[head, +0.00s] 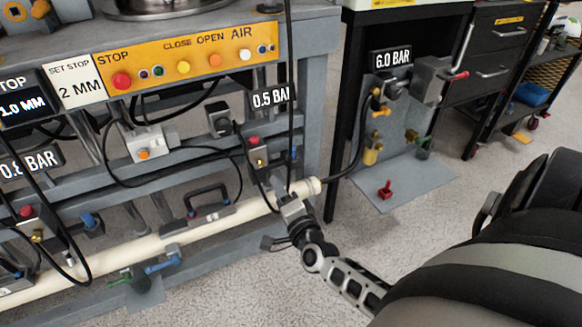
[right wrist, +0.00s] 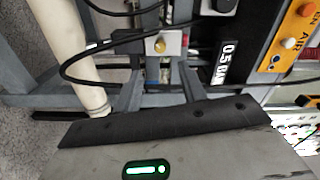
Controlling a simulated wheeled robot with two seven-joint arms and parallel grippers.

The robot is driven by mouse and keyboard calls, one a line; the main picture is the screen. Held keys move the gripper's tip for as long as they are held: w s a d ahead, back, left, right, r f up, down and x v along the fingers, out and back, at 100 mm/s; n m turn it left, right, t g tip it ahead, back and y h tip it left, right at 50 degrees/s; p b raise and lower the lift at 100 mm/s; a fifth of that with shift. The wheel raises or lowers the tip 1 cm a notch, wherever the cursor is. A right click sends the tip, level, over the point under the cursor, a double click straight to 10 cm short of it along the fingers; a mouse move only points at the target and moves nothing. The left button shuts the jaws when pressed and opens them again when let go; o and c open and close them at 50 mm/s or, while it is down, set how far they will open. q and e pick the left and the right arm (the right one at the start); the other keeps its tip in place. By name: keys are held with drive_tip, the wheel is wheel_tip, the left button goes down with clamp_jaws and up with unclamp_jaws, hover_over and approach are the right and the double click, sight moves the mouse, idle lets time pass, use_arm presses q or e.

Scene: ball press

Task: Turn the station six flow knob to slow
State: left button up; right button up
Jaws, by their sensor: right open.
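A small grey box with a red button and a brass knob (head: 260,162) is mounted on the press frame below the right-hand 0.5 BAR display (head: 269,97). No station number is readable, so I cannot confirm that this is station six. My right gripper (head: 290,197) is just below and to the right of this box, by the end of the cream pipe. In the right wrist view the right gripper (right wrist: 160,70) is open, its two fingers apart and empty. The brass knob (right wrist: 160,46) shows beyond the fingertips, roughly between them. My left gripper is not in view.
The cream pipe (head: 115,255) runs along the frame's lower front. Black hoses (head: 243,165) hang near the box. A yellow button panel (head: 190,60) is above. A black bench with a 6.0 BAR display (head: 393,60) stands at right. The floor between is open.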

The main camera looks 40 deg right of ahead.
drive_tip(key=v, duration=0.6)
drive_tip(key=shift+s+p, duration=0.3)
drive_tip(key=shift+a, duration=0.15)
